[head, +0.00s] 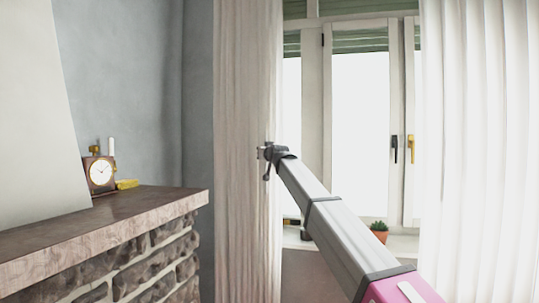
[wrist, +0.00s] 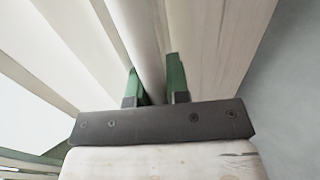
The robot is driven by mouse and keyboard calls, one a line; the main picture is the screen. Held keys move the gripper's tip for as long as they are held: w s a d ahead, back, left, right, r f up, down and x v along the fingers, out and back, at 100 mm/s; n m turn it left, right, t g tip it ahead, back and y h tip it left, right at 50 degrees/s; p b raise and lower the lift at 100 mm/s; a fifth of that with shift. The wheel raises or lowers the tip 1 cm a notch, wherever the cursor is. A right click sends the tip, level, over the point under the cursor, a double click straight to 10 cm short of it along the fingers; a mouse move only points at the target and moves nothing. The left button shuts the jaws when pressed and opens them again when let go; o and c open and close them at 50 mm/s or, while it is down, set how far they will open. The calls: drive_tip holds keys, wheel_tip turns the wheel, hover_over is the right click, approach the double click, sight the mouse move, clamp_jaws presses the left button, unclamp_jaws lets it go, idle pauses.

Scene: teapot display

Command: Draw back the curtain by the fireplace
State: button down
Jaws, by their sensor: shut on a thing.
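The curtain by the fireplace (head: 242,120) is a pale, pleated cloth hanging at the left side of the window, next to the grey wall. My gripper (head: 267,153) is at this curtain's right edge, at about mid-height in the head view. In the wrist view my gripper (wrist: 154,82) has its two green fingers on either side of a fold of the curtain (wrist: 147,45), shut on it. The lower window behind my arm is partly hidden.
A second white curtain (head: 478,130) hangs at the right of the window (head: 360,120). A small potted plant (head: 379,230) stands on the sill. A clock (head: 99,173) and a yellow object (head: 127,184) sit on the mantel, whose corner juts toward the curtain.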

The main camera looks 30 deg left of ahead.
drive_tip(key=c, duration=1.1)
unclamp_jaws()
drive_tip(key=v, duration=1.1)
drive_tip(key=shift+w, duration=0.1)
